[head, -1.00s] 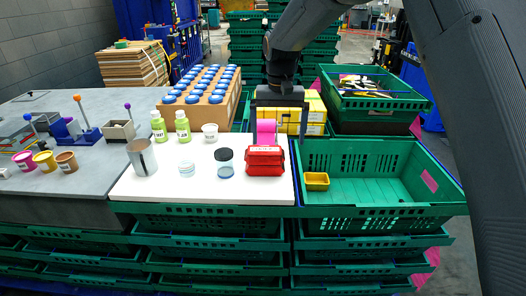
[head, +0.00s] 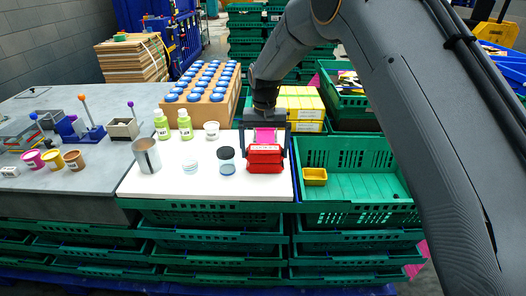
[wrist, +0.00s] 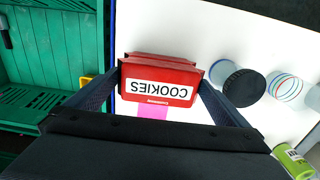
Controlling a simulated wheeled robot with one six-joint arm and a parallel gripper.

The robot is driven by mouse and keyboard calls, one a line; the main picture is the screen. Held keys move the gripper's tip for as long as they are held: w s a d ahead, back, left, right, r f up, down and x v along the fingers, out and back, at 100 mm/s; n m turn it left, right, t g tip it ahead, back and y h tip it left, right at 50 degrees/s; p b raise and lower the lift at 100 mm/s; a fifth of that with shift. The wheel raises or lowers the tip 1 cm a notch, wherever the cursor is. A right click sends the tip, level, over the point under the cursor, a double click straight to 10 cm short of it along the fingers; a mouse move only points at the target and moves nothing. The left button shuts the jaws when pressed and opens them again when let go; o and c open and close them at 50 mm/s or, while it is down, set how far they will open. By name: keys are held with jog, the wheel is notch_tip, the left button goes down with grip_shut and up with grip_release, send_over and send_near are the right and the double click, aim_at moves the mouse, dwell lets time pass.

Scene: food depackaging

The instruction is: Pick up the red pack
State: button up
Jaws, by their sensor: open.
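The red pack (head: 265,158), labelled COOKIES, stands on the white board near its right edge. It also shows in the wrist view (wrist: 158,76), between the fingers. My gripper (head: 264,152) is open, with one finger on each side of the pack. In the wrist view my gripper (wrist: 150,92) has its fingertips close beside the pack's sides; I cannot tell if they touch it. A pink patch (wrist: 152,111) shows at the pack's label side, partly hidden by the gripper body.
A jar with a black lid (head: 226,160), a small clear tub (head: 190,166) and a metal cup (head: 146,155) stand left of the pack on the white board (head: 205,189). A green crate (head: 352,187) holding a yellow tub (head: 314,176) is to the right. Yellow boxes (head: 302,103) stand behind.

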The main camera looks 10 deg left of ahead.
jog(key=c, duration=1.1)
